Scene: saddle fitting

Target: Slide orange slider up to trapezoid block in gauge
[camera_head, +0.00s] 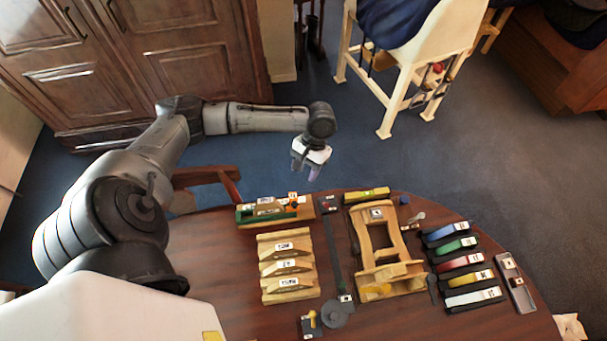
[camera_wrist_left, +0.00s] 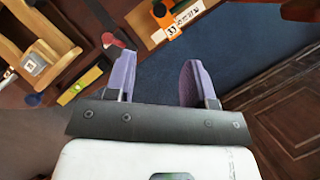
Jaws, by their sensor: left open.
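The gauge (camera_head: 248,219) is a long wooden holder with a green strip, at the back left of the round table. The orange slider (camera_head: 293,197) is near its right end. A pale labelled wooden piece, perhaps the trapezoid block (camera_head: 268,210), lies in the gauge left of the slider; its shape is hard to make out. The left wrist view shows the orange slider (camera_wrist_left: 164,18) at the top, on part of the gauge. My left gripper (camera_head: 305,172) is open and empty, above and beyond the table's back edge, apart from the gauge. My right gripper is not in view.
A rack of labelled wooden blocks (camera_head: 290,297) stands in front of the gauge. A wooden frame (camera_head: 362,240) and a yellow level (camera_head: 367,195) lie to the right. Several coloured labelled pieces (camera_head: 460,262) line the right side. Blue floor surrounds the table's back edge.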

